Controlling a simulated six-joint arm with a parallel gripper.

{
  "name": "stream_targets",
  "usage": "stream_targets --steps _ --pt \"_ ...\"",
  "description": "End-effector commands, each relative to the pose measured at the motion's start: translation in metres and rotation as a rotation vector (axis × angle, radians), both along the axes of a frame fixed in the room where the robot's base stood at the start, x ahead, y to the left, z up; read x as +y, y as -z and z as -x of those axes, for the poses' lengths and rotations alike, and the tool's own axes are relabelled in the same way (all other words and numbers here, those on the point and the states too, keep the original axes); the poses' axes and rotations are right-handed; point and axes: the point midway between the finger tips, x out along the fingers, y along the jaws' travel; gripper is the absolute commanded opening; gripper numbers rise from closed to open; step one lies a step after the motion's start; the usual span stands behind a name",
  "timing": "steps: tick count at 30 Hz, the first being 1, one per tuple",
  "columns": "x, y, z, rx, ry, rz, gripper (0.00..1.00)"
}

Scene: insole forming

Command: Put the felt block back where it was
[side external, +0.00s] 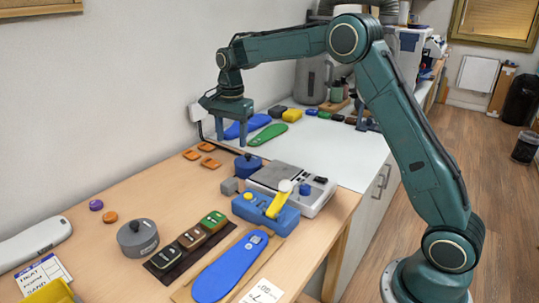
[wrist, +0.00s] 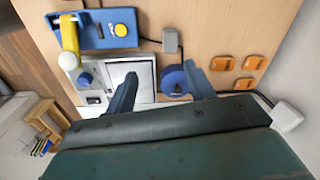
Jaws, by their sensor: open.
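My gripper (side external: 232,138) is open and empty, raised over the back of the bench. In the wrist view its two fingers (wrist: 160,82) stand wide apart, with the blue round knob-topped piece (wrist: 174,84) below, close to the right finger. A dark tray (side external: 157,270) on the wooden top holds a green block (side external: 213,222), a brown block (side external: 191,237) and a dark block (side external: 168,256) in a row. Their lettering is too small to read, so I cannot tell which block is felt. The tray is not visible in the wrist view.
A blue device with a yellow lever (side external: 268,212) stands before a silver machine (side external: 292,188). A grey weight (side external: 138,238) and blue insole (side external: 228,270) flank the tray. Orange pieces (side external: 208,162) lie near the wall. Blue and green insoles (side external: 268,134) lie on the white counter.

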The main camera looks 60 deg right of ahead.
Motion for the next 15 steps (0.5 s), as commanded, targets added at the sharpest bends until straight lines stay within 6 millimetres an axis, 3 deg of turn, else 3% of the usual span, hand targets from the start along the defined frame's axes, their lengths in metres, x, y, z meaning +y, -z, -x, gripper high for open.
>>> stream_targets --steps 6,15 --pt "0.013 -0.045 0.043 -0.057 -0.178 0.022 0.54" --pt "0.029 -0.088 0.109 -0.129 -0.425 0.065 0.54"
